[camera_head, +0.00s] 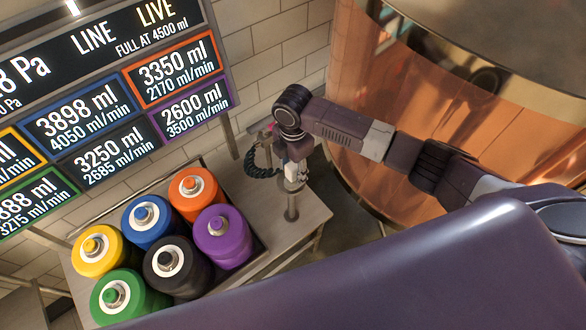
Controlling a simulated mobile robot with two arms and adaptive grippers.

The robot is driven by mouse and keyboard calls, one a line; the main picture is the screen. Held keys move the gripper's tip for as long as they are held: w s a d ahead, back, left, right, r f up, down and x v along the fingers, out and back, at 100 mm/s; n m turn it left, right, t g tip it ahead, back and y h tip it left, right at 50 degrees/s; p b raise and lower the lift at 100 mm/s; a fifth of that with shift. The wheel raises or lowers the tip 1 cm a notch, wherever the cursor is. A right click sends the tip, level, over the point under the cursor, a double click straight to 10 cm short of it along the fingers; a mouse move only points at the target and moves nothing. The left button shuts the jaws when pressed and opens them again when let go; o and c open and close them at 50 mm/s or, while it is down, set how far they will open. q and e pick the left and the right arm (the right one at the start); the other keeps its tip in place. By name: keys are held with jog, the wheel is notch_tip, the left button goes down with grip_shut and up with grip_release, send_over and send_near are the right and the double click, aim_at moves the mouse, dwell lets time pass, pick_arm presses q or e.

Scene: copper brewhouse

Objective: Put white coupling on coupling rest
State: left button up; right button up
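My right gripper (289,160) points down at the end of my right arm, above the small metal table by the brick wall. A small white piece, which looks like the white coupling (293,172), shows right at its fingertips. A dark coiled hose (262,162) runs beside it. Just below stands a short metal post with a round top (292,188), which looks like the coupling rest. The view is too small to tell whether the white piece touches the post, or whether the fingers are closed on it. My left gripper is not in view.
A tray (262,246) on the table (309,213) holds several capped canisters: orange (208,204), blue, purple, yellow, black and green. A display board (100,95) with volume and flow readings stands behind them. A large copper vessel (450,120) rises to the right.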

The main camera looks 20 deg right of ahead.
jog(key=shift+r, duration=0.6)
notch_tip(320, 180, up, 11)
jog(key=shift+r+b, duration=0.1)
jog(key=shift+b, duration=1.15)
jog(key=shift+a, duration=0.1)
